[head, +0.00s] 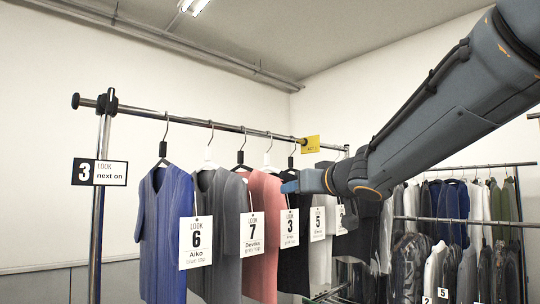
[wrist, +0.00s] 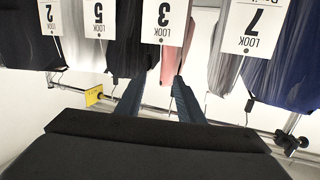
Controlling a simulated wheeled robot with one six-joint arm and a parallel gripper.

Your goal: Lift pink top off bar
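The pink top (head: 262,202) hangs on the bar (head: 225,128) between a grey top and a black garment. In the wrist view, which is upside down, a strip of the pink top (wrist: 174,56) shows by the tag marked 3. My gripper (head: 287,186) is in front of the rail, at the pink top's right shoulder in the head view. In the wrist view my gripper (wrist: 155,88) has its two fingers spread apart, with no hanger clearly seen between them. Any contact with the cloth cannot be told.
A blue top (head: 165,225) and a grey top (head: 215,190) hang to the left, a black garment (head: 297,265) and others close on the right. White number tags hang in front. A yellow marker (head: 310,145) is on the bar. More racks (head: 465,220) stand behind right.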

